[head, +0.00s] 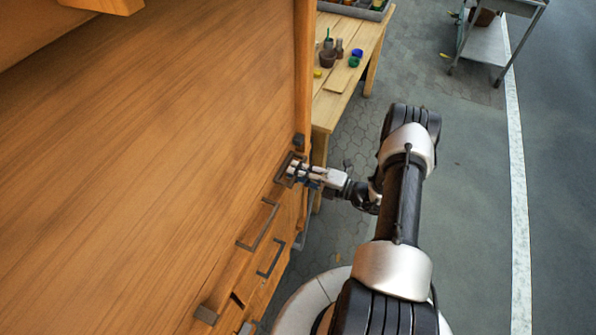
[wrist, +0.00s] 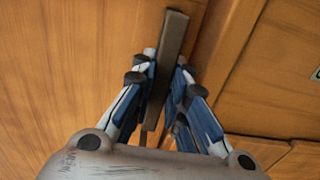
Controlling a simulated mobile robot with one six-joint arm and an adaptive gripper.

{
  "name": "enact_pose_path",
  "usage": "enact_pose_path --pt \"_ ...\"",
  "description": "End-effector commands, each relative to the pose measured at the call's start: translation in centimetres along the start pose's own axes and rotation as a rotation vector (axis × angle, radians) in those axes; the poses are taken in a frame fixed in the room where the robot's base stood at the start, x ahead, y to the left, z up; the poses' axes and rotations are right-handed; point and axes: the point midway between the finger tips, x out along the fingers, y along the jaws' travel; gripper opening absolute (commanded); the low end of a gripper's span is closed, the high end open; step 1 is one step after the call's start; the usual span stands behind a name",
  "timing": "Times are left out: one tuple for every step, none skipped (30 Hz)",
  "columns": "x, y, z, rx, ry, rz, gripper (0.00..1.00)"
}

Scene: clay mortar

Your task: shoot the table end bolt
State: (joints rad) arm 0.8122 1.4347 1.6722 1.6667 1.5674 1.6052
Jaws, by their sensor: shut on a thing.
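My gripper (head: 300,172) is at the front edge of a large wooden cabinet, at its end nearest the wooden table. It is shut on a dark bar handle (head: 283,163). In the wrist view the bar (wrist: 165,70) runs lengthwise between the blue-and-grey fingers of my gripper (wrist: 167,75), in front of wooden panels. A small dark fitting (head: 298,140) sits on the cabinet edge just beyond the handle. A similar grey block (head: 206,315) is near the other end. I cannot tell which fitting is the bolt, nor how far it is thrown.
Two more dark handles, an upper one (head: 258,225) and a lower one (head: 271,259), are along the cabinet front. The wooden table (head: 345,108) carries pots and a tray. A grey cart (head: 487,45) stands at the back right. The paved floor (head: 470,190) on the right is clear.

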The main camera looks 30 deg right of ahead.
Motion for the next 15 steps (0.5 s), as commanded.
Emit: enact_pose_path --pt "-0.01 0.0 0.0 0.0 0.0 0.0 0.05" --pt "-0.01 0.0 0.0 0.0 0.0 0.0 0.03" --pt "-0.01 0.0 0.0 0.0 0.0 0.0 0.01" --pt "-0.01 0.0 0.0 0.0 0.0 0.0 0.0" --pt "-0.01 -0.01 0.0 0.0 0.0 0.0 0.0" --pt "-0.01 -0.01 0.0 0.0 0.0 0.0 0.0" --pt "-0.01 -0.01 0.0 0.0 0.0 0.0 0.0" --pt "-0.01 -0.01 0.0 0.0 0.0 0.0 0.0" --pt "-0.01 -0.01 0.0 0.0 0.0 0.0 0.0" --pt "-0.01 -0.01 0.0 0.0 0.0 0.0 0.0" --pt "-0.01 -0.01 0.0 0.0 0.0 0.0 0.0" --pt "-0.01 -0.01 0.0 0.0 0.0 0.0 0.0" --pt "-0.01 -0.01 0.0 0.0 0.0 0.0 0.0" --pt "-0.01 -0.01 0.0 0.0 0.0 0.0 0.0" --pt "-0.01 -0.01 0.0 0.0 0.0 0.0 0.0"
